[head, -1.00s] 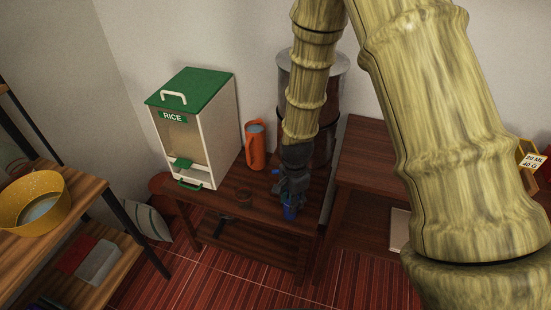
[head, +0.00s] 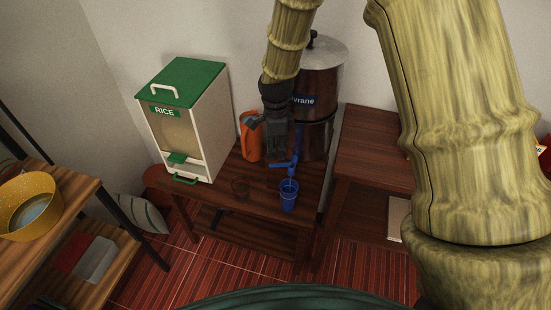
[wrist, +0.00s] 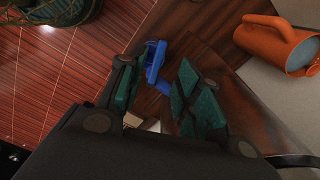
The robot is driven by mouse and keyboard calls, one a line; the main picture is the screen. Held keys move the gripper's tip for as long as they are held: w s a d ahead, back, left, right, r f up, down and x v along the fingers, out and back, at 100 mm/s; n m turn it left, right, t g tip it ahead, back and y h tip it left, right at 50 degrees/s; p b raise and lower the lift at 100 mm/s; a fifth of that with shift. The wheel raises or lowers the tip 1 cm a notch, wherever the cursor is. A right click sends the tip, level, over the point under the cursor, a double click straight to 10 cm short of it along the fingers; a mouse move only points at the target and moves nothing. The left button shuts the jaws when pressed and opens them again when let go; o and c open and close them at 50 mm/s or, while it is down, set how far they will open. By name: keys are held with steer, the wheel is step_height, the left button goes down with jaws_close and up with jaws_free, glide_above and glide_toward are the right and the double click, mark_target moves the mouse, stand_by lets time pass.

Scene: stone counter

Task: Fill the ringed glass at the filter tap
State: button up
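A blue glass (head: 289,196) stands upright near the front edge of the dark wooden stand (head: 225,203), below the blue tap (head: 284,165) of the brown filter (head: 318,120). Its rings and fill level are too small to make out. My gripper (head: 274,135) is above the tap and left of the filter, clear of the blue glass. In the wrist view my gripper (wrist: 155,92) has its teal-padded fingers apart, with a blue part, probably the tap, seen beyond them (wrist: 154,62).
A white rice dispenser (head: 211,125) with a green lid is at the left of the stand. Another wooden table (head: 370,150) adjoins on the right. A yellow bowl (head: 30,205) sits far left.

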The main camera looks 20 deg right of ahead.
mark_target(276, 164)
steer(key=shift+f+p, duration=0.75)
steer(key=shift+f, duration=2.35)
steer(key=shift+c, duration=0.2)
jaws_close()
